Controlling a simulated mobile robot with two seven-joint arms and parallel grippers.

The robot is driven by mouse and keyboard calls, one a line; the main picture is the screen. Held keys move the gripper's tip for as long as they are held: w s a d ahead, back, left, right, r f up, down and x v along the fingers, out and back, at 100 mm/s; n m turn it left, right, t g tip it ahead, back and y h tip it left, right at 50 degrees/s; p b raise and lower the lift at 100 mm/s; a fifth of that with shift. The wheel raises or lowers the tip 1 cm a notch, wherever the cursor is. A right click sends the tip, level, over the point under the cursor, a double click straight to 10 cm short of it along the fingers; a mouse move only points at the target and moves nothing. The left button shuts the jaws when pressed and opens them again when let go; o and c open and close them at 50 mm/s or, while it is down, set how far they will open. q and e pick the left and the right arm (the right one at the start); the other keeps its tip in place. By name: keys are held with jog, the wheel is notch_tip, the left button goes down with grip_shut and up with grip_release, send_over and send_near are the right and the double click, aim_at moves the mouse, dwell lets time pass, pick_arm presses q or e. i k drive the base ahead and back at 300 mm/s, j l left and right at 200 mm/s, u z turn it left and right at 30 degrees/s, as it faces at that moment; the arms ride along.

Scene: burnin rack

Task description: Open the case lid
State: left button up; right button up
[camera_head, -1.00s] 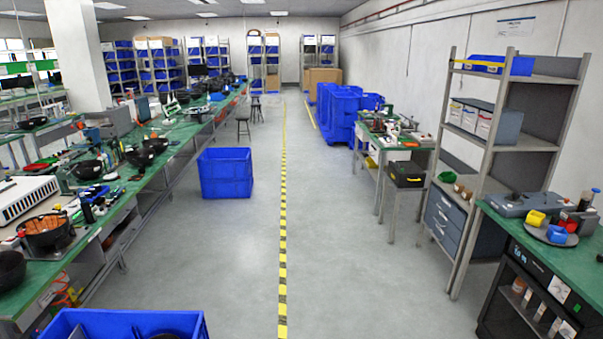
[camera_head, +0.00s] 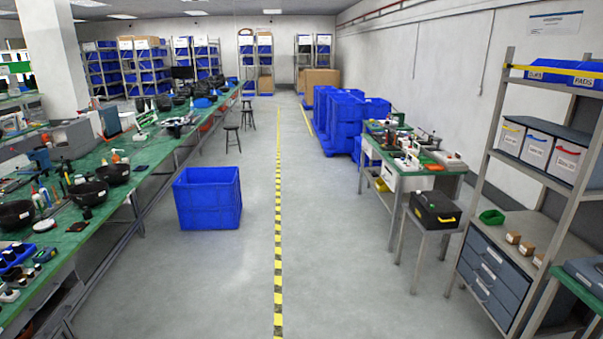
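A black case (camera_head: 434,209) with a yellow latch or label on its front sits on a small grey stand (camera_head: 423,231) to the right of the aisle. Its lid looks shut. The stand is beside the front end of a green-topped workbench (camera_head: 415,180). Neither of my grippers shows in the head view.
The grey floor aisle (camera_head: 330,270) is clear, with a yellow-black stripe (camera_head: 278,230) along it. A blue crate (camera_head: 207,198) stands left of the stripe. A long cluttered bench (camera_head: 105,205) runs along the left. A metal shelf (camera_head: 507,110) stands at the right; blue bins (camera_head: 340,115) are farther back.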

aim_at(442, 205)
jog(key=i+z, duration=0.15)
jog(key=i, duration=0.4)
jog(key=i+z, duration=0.15)
jog(key=i, duration=0.4)
jog(key=i+z, duration=0.15)
jog(key=i, duration=0.4)
jog(key=i+j+z, duration=0.2)
jog(key=i, duration=0.35)
jog(key=i+z, duration=0.15)
jog(key=i, duration=1.05)
jog(key=i+j+z, duration=0.1)
jog(key=i, duration=1.1)
jog(key=i+j+z, duration=0.2)
jog(key=i+z, duration=0.3)
jog(key=i+j+z, duration=0.5)
jog(key=i, duration=0.15)
jog(key=i+j+z, duration=0.5)
